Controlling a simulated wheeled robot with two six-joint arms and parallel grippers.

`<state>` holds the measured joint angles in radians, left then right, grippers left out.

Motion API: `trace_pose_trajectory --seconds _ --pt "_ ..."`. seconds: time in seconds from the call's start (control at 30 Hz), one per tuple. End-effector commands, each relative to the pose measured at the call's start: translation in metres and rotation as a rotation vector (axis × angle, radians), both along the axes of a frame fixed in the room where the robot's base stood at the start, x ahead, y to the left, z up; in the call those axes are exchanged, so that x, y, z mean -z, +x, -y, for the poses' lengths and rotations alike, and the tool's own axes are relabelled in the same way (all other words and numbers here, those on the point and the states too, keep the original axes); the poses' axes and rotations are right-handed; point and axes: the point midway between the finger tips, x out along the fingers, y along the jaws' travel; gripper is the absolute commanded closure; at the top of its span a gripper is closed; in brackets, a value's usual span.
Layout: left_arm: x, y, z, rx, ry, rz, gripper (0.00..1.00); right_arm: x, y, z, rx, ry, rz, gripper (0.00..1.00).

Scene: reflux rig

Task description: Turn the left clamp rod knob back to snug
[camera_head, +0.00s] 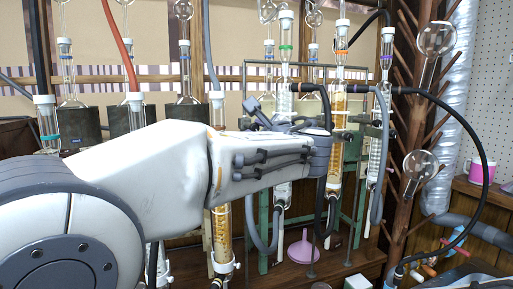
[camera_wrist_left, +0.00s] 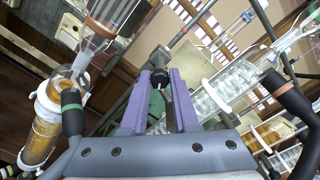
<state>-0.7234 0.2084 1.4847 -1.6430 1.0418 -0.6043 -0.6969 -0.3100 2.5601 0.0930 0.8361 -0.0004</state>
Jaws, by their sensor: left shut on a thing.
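The left clamp rod knob (camera_wrist_left: 159,77) is a small dark knob in the left wrist view. My left gripper (camera_wrist_left: 160,88) has its two purple fingers on either side of it and is shut on it. A grey-green metal rod (camera_wrist_left: 188,32) runs diagonally just beyond the fingertips. In the head view my left arm reaches in from the left to the glassware frame, and its wrist hides the knob there. My right gripper is in neither view.
Glass columns with orange-brown filling (camera_head: 338,105) and a clear column (camera_head: 284,70) stand close around my wrist. A black hose (camera_head: 440,98) arcs to the right. A wooden peg rack (camera_head: 405,130) holds round flasks. A pink funnel (camera_head: 303,248) stands low near the frame.

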Motion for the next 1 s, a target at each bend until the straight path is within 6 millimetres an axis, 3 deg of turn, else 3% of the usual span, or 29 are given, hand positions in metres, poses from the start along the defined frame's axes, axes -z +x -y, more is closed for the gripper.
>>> trace_pose_trajectory --seconds 0.03,0.1,0.4,1.0 --pt "0.006 0.000 0.000 0.001 -0.044 0.017 1.00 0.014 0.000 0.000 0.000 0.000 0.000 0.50" --pt "0.006 0.000 0.000 0.001 -0.103 0.035 1.00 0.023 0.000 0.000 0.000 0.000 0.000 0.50" --pt "0.004 0.000 0.000 0.001 -0.316 0.103 1.00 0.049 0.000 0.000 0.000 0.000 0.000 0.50" --pt "0.000 0.000 0.000 0.001 -0.456 0.149 1.00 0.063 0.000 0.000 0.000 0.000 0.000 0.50"
